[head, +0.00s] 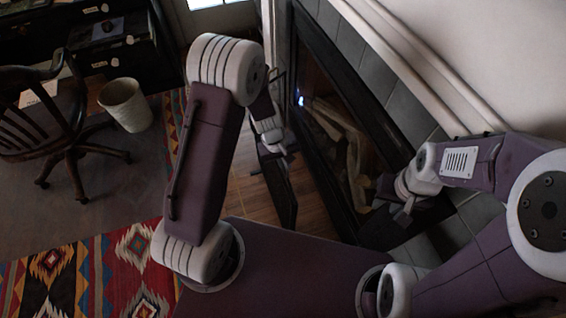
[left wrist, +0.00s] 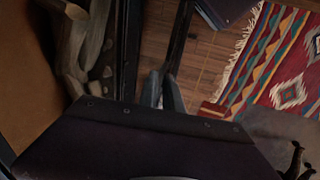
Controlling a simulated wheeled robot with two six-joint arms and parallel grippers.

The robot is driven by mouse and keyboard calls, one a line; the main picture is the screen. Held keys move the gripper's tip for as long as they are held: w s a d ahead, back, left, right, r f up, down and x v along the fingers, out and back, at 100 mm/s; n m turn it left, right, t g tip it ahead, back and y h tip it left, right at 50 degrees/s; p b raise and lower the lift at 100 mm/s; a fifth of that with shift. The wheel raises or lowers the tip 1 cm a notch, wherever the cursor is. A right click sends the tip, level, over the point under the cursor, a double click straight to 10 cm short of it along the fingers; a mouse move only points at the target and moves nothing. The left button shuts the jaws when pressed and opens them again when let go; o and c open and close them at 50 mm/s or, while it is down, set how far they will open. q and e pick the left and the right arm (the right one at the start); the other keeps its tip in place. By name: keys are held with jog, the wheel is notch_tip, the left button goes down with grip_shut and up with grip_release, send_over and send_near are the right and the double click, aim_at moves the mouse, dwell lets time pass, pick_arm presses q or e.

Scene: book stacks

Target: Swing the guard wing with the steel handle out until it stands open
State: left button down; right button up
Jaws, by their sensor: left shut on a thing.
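The guard wing (head: 282,192) is a dark, narrow panel standing out from the fireplace (head: 345,130), with wooden floor showing between them. In the left wrist view the wing looks like a thin dark strip (left wrist: 180,38), seen nearly edge on. My left gripper (head: 276,146) is at the upper part of this wing. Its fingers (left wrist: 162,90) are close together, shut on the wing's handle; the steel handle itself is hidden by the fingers. My right gripper (head: 402,212) is near the right end of the fireplace, away from the wing; its finger gap is unclear.
Logs (head: 345,150) lie inside the fireplace opening. A patterned rug (head: 95,265) covers the floor at left, with a wooden chair (head: 45,120) and a pale waste bin (head: 126,104) beyond. Bare wooden floor (head: 312,195) lies between wing and fireplace.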

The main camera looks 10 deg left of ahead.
pick_arm(q)
jog(key=w+d+m+g+p, duration=0.1)
jog(key=d+m+g, duration=0.1)
jog(key=d+m, duration=0.85)
jog(key=s+d+m+g+y+p, duration=0.1)
jog(key=s+d+m+p, duration=0.1)
jog(key=s+d+m, duration=0.6)
jog(key=shift+s+m, duration=0.65)
jog(key=shift+m, duration=1.2)
jog(key=c, duration=1.5)
grip_release()
jog(key=shift+r, duration=0.1)
